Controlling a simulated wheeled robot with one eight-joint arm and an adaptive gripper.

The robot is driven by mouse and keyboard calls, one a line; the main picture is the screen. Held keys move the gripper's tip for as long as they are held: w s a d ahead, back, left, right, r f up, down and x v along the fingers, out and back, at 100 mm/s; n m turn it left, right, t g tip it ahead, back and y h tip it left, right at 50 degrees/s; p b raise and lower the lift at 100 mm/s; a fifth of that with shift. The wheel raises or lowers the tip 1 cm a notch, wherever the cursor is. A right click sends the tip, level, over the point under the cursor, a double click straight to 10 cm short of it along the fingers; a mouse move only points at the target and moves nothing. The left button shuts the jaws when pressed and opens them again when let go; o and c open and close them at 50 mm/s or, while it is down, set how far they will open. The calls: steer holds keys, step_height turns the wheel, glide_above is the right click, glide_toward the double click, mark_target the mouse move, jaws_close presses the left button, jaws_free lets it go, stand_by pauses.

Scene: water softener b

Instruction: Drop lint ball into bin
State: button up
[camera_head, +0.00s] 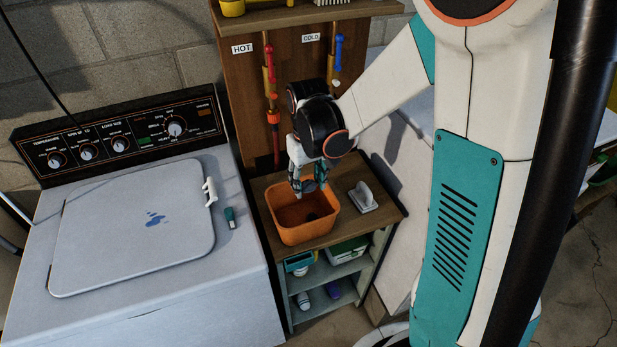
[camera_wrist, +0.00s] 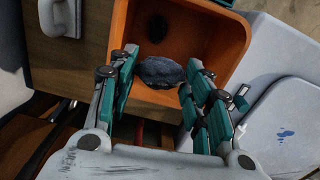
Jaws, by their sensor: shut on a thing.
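A dark grey lint ball (camera_wrist: 161,71) is held between the fingertips of my gripper (camera_wrist: 158,80) in the wrist view. My gripper (camera_head: 308,185) is shut on it, and in the head view the lint ball (camera_head: 308,185) shows as a small dark shape at the fingertips. The fingers point down over the orange bin (camera_head: 301,233), at its back part. In the wrist view the orange bin (camera_wrist: 120,35) is behind the lint ball, with a dark round shape (camera_wrist: 157,27) on its floor, which may be a shadow or another lump.
The bin stands on a small wooden shelf top (camera_head: 335,238) with a grey-white holder (camera_head: 362,197) to its right. A white washer (camera_head: 175,270) with a closed lid is at left. Hot and cold taps (camera_head: 268,65) rise on the wooden panel behind.

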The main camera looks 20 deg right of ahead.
mark_target(308, 183)
steer(key=shift+f+b, duration=1)
steer(key=shift+f, duration=0.8)
steer(key=o, duration=0.7)
steer(key=shift+r, duration=0.1)
step_height(308, 183, up, 12)
steer(key=shift+f, duration=0.1)
